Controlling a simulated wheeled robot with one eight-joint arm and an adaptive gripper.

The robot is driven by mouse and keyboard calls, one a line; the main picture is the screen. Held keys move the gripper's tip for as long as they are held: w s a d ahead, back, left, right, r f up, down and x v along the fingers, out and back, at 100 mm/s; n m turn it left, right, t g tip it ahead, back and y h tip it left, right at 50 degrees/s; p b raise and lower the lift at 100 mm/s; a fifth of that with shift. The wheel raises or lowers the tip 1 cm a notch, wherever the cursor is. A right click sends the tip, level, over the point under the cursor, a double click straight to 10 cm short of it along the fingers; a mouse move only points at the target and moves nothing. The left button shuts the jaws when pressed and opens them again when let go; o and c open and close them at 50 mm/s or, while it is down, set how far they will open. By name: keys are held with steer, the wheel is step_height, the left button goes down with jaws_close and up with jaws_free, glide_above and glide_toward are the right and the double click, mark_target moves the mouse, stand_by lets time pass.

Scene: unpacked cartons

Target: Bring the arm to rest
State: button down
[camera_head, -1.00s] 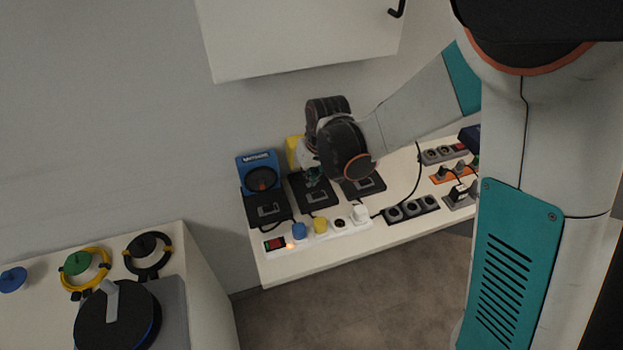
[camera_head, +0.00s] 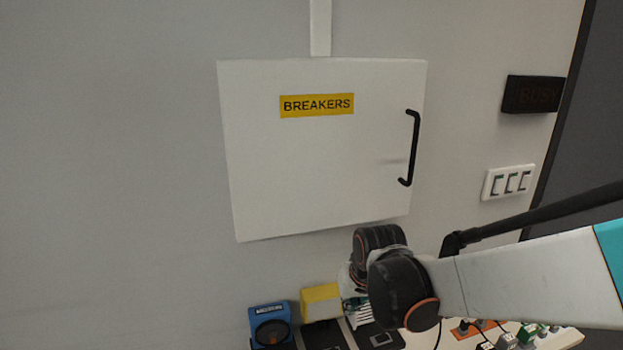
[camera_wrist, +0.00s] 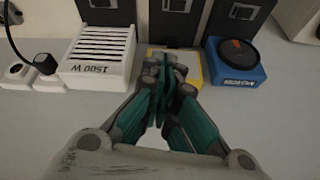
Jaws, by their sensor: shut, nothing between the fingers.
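My gripper (camera_wrist: 172,68) is shut and empty in the wrist view, with its teal fingers together in front of a yellow block (camera_wrist: 197,62). I cannot tell from this view how far the fingertips are from the block. In the head view my dark wrist hides most of the gripper. My arm reaches in from the right, with the wrist below the white breaker cabinet and over the back of the bench.
The closed "BREAKERS" cabinet (camera_head: 320,170) has a black handle (camera_head: 411,148). A blue device (camera_head: 270,325), yellow block (camera_head: 321,301) and black units (camera_head: 380,340) stand below. A white "1500 W" box (camera_wrist: 98,55) is close by. Wall switches (camera_head: 508,182) are at right.

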steer(key=s+d+r+t, duration=0.1)
steer(key=s+d+r, duration=0.2)
steer(key=s, duration=0.3)
steer(key=s+d+r, duration=0.2)
steer(key=s+d, duration=0.2)
steer(key=s, duration=0.3)
steer(key=s+d+r+m+t+h, duration=0.1)
steer(key=s+d+r, duration=0.2)
steer(key=s, duration=0.4)
steer(key=shift+d+r+t, duration=0.3)
steer(key=shift+d, duration=0.5)
stand_by(0.5)
